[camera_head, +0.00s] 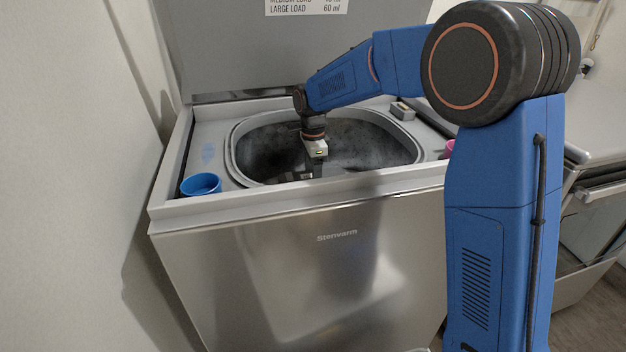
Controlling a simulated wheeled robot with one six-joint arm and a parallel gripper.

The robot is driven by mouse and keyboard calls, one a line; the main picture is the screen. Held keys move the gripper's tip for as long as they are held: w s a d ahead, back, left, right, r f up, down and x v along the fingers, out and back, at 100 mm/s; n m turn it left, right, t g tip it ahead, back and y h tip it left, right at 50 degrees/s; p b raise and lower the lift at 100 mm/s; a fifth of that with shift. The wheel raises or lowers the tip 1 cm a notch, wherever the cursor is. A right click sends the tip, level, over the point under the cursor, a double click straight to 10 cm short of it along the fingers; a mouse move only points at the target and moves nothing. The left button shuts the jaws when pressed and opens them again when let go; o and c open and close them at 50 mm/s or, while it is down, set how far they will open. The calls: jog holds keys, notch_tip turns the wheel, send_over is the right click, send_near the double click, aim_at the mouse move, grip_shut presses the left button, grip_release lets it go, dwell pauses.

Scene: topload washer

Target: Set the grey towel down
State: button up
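My gripper (312,172) points down through the open top of the washer (300,240), into the near middle of its tub opening (232,150). Its fingers are small and dark against the dark tub, and I cannot tell whether they are open or shut. I cannot make out the grey towel for certain. The tub's inside is mottled dark grey, and the front rim hides its lower part, so a grey cloth there would be hard to tell apart.
A blue cup (200,185) stands on the washer's front left corner. A small grey box (403,111) sits on the right of the top. A pink thing (449,149) is partly hidden by my arm. The lid (290,50) stands raised behind. A wall (60,180) is close on the left.

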jog(key=o, duration=1.2)
jog(key=shift+f, duration=0.1)
jog(key=shift+o, duration=0.2)
notch_tip(320, 180, up, 12)
